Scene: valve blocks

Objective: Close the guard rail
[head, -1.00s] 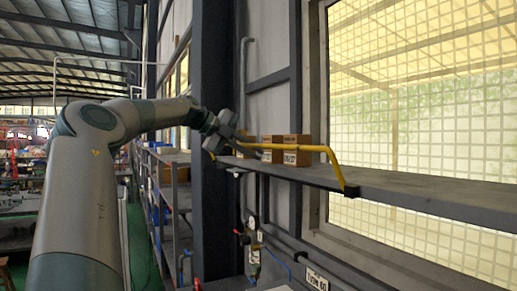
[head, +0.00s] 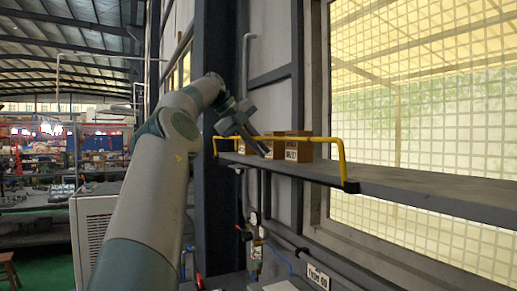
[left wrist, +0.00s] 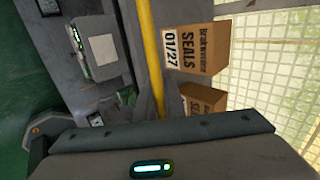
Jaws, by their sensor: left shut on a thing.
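The yellow guard rail (head: 320,139) stands up along the front edge of the grey shelf (head: 420,193). Its long bar runs level, and its right leg goes nearly straight down to a hinge at the shelf edge. My left gripper (head: 262,148) is at the left-middle part of the bar, shut on the guard rail. In the left wrist view the rail (left wrist: 151,55) runs down behind the gripper body, which hides the fingertips and the grip itself. My right gripper is not in view.
Brown cardboard boxes (head: 298,150) stand on the shelf behind the rail; one box (left wrist: 196,48) reads "SEALS 01/27". A dark post (head: 213,60) is left of the shelf, a gridded window (head: 440,70) behind. Gauge and pipes (head: 254,222) are below. The shelf's right part is clear.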

